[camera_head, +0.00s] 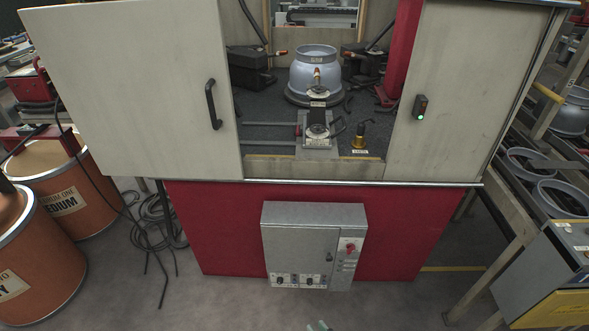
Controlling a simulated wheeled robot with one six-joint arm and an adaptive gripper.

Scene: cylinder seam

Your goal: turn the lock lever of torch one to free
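Inside the open cell, a grey cylinder (315,68) stands upright on a dark bed. A left torch (281,53) with a copper-coloured tip points toward it from a dark block. A right torch (347,53) points in from the other side. A front torch (317,74) stands before the cylinder above a grey stand (317,133). I cannot read which is torch one, and its lock lever is too small to make out. Two small pale green tips, seemingly my gripper (319,326), show at the bottom edge, far from the torches; their opening is unclear.
Pale door panels (135,85) and (465,85) flank the opening. A brass piece (359,138) stands right of the stand. A grey control box (314,245) juts out below. Orange drums (70,185) and loose cables (160,225) are left; a rack (510,215) is right.

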